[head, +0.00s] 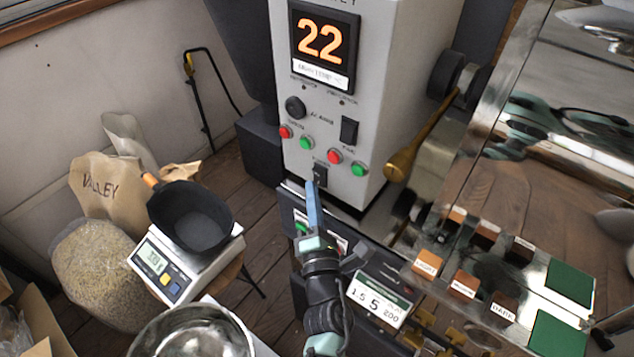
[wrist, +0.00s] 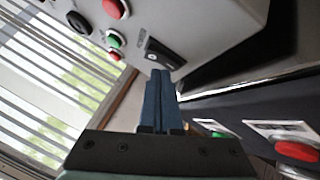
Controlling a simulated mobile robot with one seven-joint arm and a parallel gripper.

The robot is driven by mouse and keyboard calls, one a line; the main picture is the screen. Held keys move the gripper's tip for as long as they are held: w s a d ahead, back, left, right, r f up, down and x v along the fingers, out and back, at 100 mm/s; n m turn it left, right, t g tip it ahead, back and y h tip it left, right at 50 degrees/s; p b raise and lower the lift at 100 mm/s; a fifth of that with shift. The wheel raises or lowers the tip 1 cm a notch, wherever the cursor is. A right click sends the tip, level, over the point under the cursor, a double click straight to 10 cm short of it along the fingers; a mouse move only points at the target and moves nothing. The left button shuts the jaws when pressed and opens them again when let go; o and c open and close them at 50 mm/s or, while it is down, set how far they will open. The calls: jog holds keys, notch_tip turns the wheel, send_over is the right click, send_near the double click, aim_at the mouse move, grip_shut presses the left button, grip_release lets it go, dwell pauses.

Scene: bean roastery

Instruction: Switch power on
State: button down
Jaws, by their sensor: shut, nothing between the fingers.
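A grey control panel (head: 322,100) with a lit orange "22" display stands at the top middle of the head view. A small black switch (head: 320,173) sits low on it, under a small label I cannot read surely; it also shows in the wrist view (wrist: 165,53). Its on or off position is unclear. My gripper (head: 311,184) is shut and empty, its blue fingers pointing up at the panel. In the wrist view the fingertips (wrist: 160,74) are right by the switch's lower edge. I cannot tell if they touch it.
Red and green buttons, a black knob (head: 295,107) and another black switch (head: 349,131) are close above. A lower dark panel with a red button (wrist: 298,151) lies beside my fingers. A scale (head: 170,268) with a black pan (head: 190,217) stands left.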

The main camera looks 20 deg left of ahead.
jog(key=shift+s+a+r, duration=0.1)
jog(key=shift+s+a, duration=0.1)
jog(key=shift+s, duration=0.35)
jog(key=shift+s, duration=0.1)
jog(key=shift+s+a+r+b, duration=0.1)
jog(key=shift+s+a+b, duration=0.15)
jog(key=shift+s, duration=0.5)
jog(key=shift+s+a+r+b, duration=0.15)
jog(key=shift+s+a, duration=0.15)
jog(key=shift+s, duration=0.45)
jog(key=shift+s+a+r+b, duration=0.1)
jog(key=shift+s+a+b, duration=0.15)
jog(key=shift+s, duration=0.5)
